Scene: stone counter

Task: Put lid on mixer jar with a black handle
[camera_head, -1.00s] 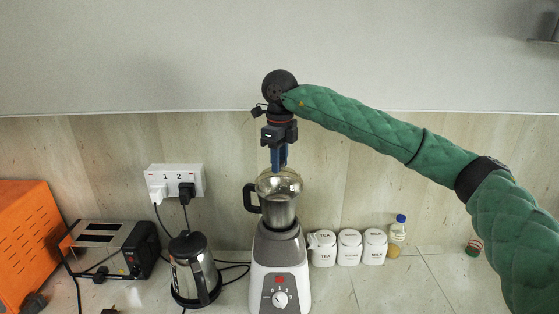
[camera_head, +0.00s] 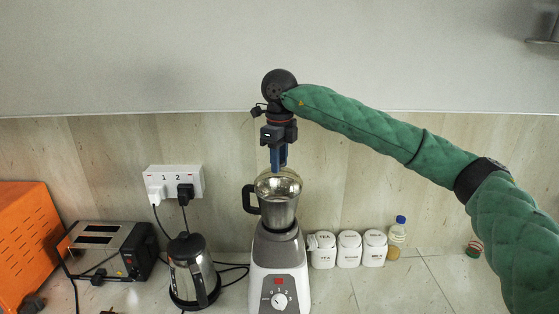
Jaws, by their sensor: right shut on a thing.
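The mixer (camera_head: 279,265) has a white and grey base with a dial and stands upright on the counter. Its jar (camera_head: 279,213) is on top, with a black handle (camera_head: 250,199) on the left side. My right gripper (camera_head: 278,168) points down above the jar, shut on the clear glass lid (camera_head: 285,179). The lid is at the jar's mouth; I cannot tell whether it touches the rim. My left gripper is not in view.
A kettle (camera_head: 193,272), a toaster (camera_head: 106,250) and an orange box (camera_head: 24,240) stand left of the mixer. Three white canisters (camera_head: 348,249) and a small bottle (camera_head: 397,236) stand to its right. Cables run from a wall socket (camera_head: 173,182).

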